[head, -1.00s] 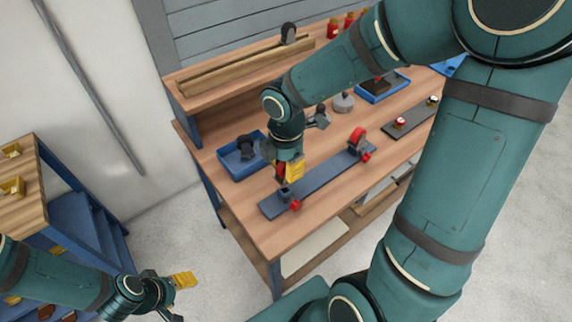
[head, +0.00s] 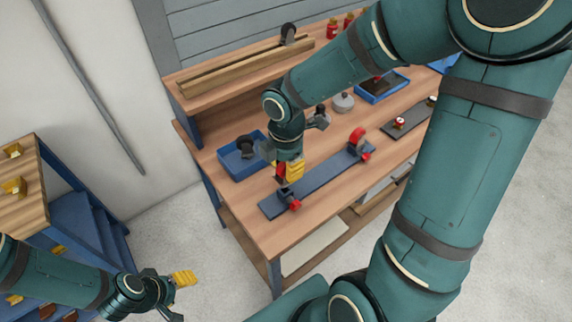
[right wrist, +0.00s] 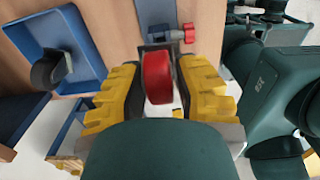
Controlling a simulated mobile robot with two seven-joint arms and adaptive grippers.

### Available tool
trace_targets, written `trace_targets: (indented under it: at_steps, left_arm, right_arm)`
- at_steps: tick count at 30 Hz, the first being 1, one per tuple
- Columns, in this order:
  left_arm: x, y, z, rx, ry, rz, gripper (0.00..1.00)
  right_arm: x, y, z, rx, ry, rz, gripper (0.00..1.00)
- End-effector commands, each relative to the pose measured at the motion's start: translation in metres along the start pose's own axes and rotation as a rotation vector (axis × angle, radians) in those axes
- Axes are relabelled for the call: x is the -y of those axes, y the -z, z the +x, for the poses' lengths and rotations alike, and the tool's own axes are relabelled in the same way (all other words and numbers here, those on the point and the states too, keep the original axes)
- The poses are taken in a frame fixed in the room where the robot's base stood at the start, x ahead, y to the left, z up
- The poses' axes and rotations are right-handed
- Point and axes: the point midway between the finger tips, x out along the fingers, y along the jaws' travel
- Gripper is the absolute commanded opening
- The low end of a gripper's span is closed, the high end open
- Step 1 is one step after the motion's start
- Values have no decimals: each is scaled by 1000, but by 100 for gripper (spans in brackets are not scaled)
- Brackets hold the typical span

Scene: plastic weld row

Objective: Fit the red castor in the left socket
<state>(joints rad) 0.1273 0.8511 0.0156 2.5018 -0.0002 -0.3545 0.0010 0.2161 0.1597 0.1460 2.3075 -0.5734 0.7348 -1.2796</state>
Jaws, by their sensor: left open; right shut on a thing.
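The red castor (right wrist: 157,78) is held between the yellow-padded fingers of my right gripper (right wrist: 152,88). In the head view the castor (head: 280,173) shows at the left side of that gripper (head: 287,173). It is upright just over the left socket (head: 286,194), at the near left end of the dark blue rail (head: 322,181). A red clamp knob (head: 295,205) sits beside this socket and shows in the wrist view (right wrist: 189,33). I cannot tell whether the castor's stem is inside the socket. My left gripper (head: 178,294) is open and empty, away from the bench.
Another red wheel (head: 357,138) stands at the rail's far end beside a red knob (head: 366,155). A blue tray (head: 232,171) with a black castor (head: 246,148) lies left of my right gripper. A grey round weight (head: 343,103) and another tray (head: 397,91) stand farther back.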

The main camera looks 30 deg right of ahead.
Motion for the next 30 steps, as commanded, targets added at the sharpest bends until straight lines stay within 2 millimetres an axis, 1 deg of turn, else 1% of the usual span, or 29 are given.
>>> trace_targets:
  at_steps: [5,21,30]
  left_arm:
    - [0,0,1,0,0,0,60]
    - [5,-1,13,0,0,0,60]
    - [5,-1,13,0,0,0,60]
  right_arm:
    - [0,0,1,0,0,0,0]
    - [0,0,20,0,-1,0,0]
    - [0,0,20,0,-1,0,0]
